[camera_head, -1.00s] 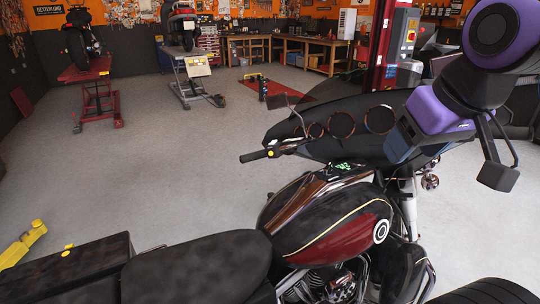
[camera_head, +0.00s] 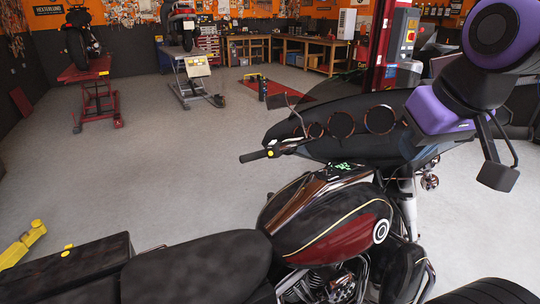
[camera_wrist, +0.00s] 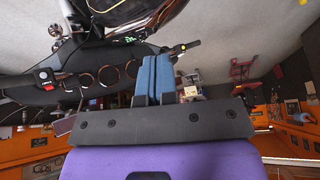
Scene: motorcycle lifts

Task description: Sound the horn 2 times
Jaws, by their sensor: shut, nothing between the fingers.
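The motorcycle's left handlebar grip (camera_head: 255,155) shows in the head view, with a small yellow button (camera_head: 271,153) beside it. This is the likely horn button, but I can read no label. In the wrist view the yellow button (camera_wrist: 183,46) shows just right of my fingers. My gripper (camera_wrist: 152,58) is shut and empty, its two blue fingers side by side. It is in the air above the dash and fairing, apart from the button. In the head view my gripper is at the right, its fingertips hard to make out.
The dark fairing (camera_head: 350,112) with round gauges and a mirror (camera_head: 279,100) stand near the handlebar. The tank (camera_head: 325,222) and seat (camera_head: 200,262) lie nearer. A red switch (camera_wrist: 42,75) shows at left in the wrist view.

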